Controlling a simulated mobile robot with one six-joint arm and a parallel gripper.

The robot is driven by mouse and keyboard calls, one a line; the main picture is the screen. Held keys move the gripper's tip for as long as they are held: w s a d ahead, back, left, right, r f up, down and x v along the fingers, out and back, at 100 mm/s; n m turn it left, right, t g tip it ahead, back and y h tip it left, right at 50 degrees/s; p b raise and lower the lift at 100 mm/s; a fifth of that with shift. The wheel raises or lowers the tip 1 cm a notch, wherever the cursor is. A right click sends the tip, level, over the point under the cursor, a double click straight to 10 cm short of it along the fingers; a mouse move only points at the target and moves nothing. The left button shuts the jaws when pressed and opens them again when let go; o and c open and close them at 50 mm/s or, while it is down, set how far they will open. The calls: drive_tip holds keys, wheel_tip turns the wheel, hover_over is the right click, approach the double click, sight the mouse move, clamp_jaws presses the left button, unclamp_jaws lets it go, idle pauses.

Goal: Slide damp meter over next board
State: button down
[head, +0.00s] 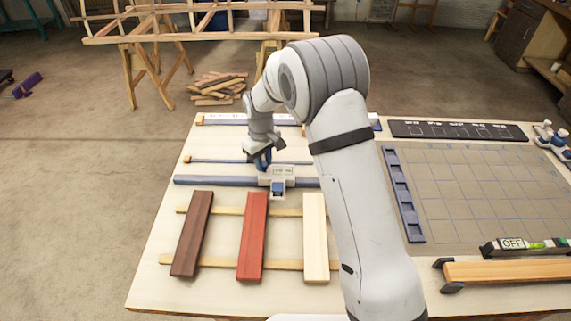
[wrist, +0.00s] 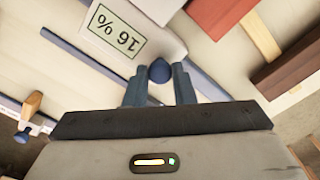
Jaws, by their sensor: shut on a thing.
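The damp meter (head: 277,174) is a pale block with a small display and a blue part at its front. It sits on a long blue rail (head: 215,180) behind the boards, level with the gap between the red board (head: 252,237) and the pale board (head: 315,238). In the wrist view the meter (wrist: 150,22) reads 16 %. My gripper (head: 264,161) is at the meter's back left; its fingers (wrist: 159,85) are shut on the meter's blue knob (wrist: 159,69). A dark brown board (head: 192,234) lies at the left. My arm hides the rail's right part.
The boards lie across two thin wooden strips (head: 225,212). A thinner blue rod (head: 225,160) and a white strip (head: 225,119) lie behind the rail. A gridded mat (head: 475,195) and a blue tray (head: 402,195) are right of my arm. The table's left margin is clear.

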drive_tip(key=a, duration=0.6)
drive_tip(key=shift+a+b, duration=0.2)
drive_tip(key=shift+b, duration=0.1)
drive_tip(key=c, duration=1.2)
unclamp_jaws()
drive_tip(key=shift+r, duration=0.15)
wheel_tip(320, 180, up, 8)
drive_tip(key=b, duration=0.1)
drive_tip(key=shift+f, duration=0.2)
drive_tip(key=shift+d, duration=0.1)
